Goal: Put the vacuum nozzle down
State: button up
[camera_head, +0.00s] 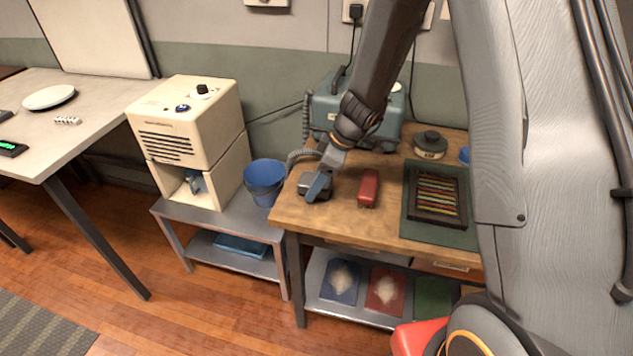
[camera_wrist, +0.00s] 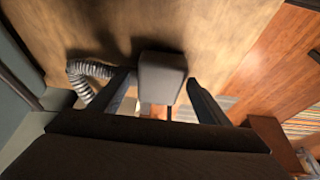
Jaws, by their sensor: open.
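The vacuum nozzle is a small dark grey block (camera_head: 308,190) at the left end of the wooden bench (camera_head: 385,222). In the wrist view the nozzle (camera_wrist: 162,72) lies between my fingers, with its ribbed hose (camera_wrist: 82,72) curving off to the left. It appears to rest on the bench top. My gripper (camera_head: 322,184) is over the nozzle, pointing down, and partly hides it. In the wrist view my gripper (camera_wrist: 160,86) is open, its two fingers spread on either side of the nozzle. The teal vacuum body (camera_head: 385,112) stands behind on the bench.
A red block-like object (camera_head: 368,188) lies right of the nozzle. Farther right are a dark framed tray (camera_head: 411,197) on a green mat and a round dark container (camera_head: 430,146). A blue bucket (camera_head: 264,182) and a cream machine (camera_head: 176,148) stand left on a lower grey stand.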

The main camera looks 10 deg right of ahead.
jog(key=b+v, duration=0.2)
jog(key=v, duration=0.9)
jog(key=s+d+m+h, duration=0.2)
jog(key=s+m, duration=0.4)
jog(key=s, duration=0.3)
jog(key=s+d+f+m+g+h, duration=0.1)
jog(key=s+d+m, duration=0.4)
jog(key=s, duration=0.5)
jog(key=shift+m+h, duration=0.6)
jog(key=shift+m, duration=0.7)
